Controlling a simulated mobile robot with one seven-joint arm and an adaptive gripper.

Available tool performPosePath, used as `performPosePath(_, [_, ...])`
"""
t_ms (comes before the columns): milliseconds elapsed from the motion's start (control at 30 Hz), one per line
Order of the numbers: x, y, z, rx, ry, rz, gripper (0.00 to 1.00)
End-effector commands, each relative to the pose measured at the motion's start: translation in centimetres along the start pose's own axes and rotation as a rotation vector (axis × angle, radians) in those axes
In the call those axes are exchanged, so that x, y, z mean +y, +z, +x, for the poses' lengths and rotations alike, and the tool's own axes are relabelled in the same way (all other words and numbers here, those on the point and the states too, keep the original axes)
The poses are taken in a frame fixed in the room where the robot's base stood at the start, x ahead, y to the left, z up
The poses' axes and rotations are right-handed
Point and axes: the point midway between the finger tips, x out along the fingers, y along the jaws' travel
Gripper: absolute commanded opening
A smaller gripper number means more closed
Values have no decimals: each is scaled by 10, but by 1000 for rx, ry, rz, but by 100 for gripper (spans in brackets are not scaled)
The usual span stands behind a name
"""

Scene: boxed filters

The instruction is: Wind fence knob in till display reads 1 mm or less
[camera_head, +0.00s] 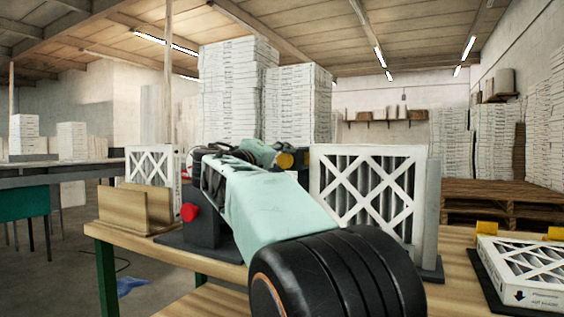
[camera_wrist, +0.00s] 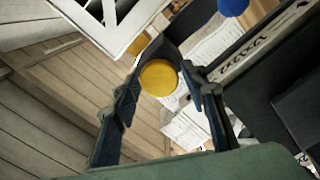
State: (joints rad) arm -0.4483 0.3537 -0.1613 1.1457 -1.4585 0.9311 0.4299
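The round yellow fence knob (camera_wrist: 159,77) is between the tips of my gripper (camera_wrist: 168,80) in the wrist view. Both dark fingers lie close to its sides, but I cannot tell whether they press on it. In the head view the orange-yellow knob (camera_head: 285,160) shows just right of my pale green gripper body (camera_head: 258,151), beside a white-framed filter. The fingers are mostly hidden there. No display and no reading can be made out in either view.
A red button (camera_head: 188,212) sits at the left of the dark fixture on the wooden bench. A pleated filter (camera_head: 368,190) stands upright at its right, another (camera_head: 152,168) behind left. A boxed filter (camera_head: 525,268) lies at the right, near yellow blocks. A wooden holder (camera_head: 135,209) stands left.

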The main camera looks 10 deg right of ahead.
Motion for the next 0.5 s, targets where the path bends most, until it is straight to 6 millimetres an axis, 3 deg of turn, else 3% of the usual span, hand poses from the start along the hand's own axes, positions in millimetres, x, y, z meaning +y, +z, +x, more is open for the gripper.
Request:
performPosePath(333, [0,0,-1,0,0,0,49])
performPosePath(500, [0,-1,-19,2,-1,1,49])
